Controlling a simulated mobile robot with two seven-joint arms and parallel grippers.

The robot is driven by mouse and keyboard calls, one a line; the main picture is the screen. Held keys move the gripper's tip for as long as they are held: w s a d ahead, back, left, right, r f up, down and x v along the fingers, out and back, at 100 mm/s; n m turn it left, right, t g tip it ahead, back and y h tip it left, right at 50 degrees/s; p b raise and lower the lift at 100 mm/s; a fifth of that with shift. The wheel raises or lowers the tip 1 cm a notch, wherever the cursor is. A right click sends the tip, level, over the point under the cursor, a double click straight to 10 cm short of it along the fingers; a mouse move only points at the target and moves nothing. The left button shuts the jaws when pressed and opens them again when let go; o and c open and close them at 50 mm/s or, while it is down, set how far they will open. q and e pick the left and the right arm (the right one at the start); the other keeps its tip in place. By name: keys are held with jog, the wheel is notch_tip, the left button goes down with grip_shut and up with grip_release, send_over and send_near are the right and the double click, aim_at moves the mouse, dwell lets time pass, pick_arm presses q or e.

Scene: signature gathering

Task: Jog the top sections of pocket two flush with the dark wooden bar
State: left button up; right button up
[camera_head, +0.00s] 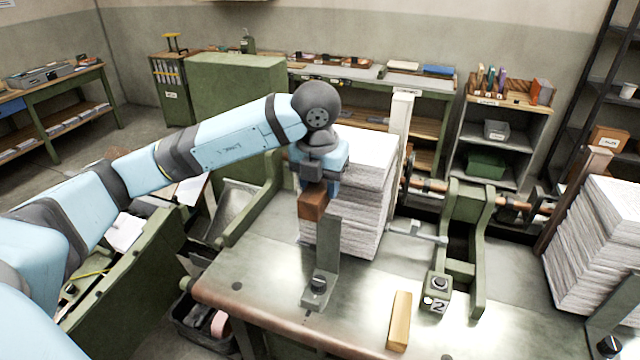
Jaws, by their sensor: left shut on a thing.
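The stack of paper sections (358,215) stands upright in the pocket beside the block marked 2 (437,290). Its white top shows behind my wrist, and its layered edges look slightly uneven. My left gripper (321,188) points down at the left side of the stack's near face. It is shut on the dark wooden bar (312,206), which is below the stack's top level. I cannot tell whether the bar touches the sections. The gripper and bar hide part of the stack's upper left edge. My right gripper is not in view.
A grey metal upright (328,250) stands before the stack. A light wooden block (400,318) lies near the table's front edge. A green frame (470,240) and rod stand to the right, then another paper stack (600,245). The metal tabletop (250,270) is clear at left.

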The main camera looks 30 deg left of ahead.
pick_arm(q)
jog(key=shift+w+a+b, duration=0.25)
jog(key=shift+w, duration=0.75)
jog(key=shift+w+a+b, duration=0.2)
jog(key=shift+w, duration=0.8)
jog(key=shift+s+d+r, duration=0.25)
jog(key=shift+s+r, duration=0.1)
jog(key=shift+s, duration=0.65)
jog(key=shift+s+d+r, duration=0.2)
jog(key=shift+s+r, duration=0.15)
jog(key=shift+s, duration=0.6)
jog(key=shift+s+d+r, duration=0.25)
jog(key=shift+s+r, duration=0.1)
jog(key=shift+s, duration=0.65)
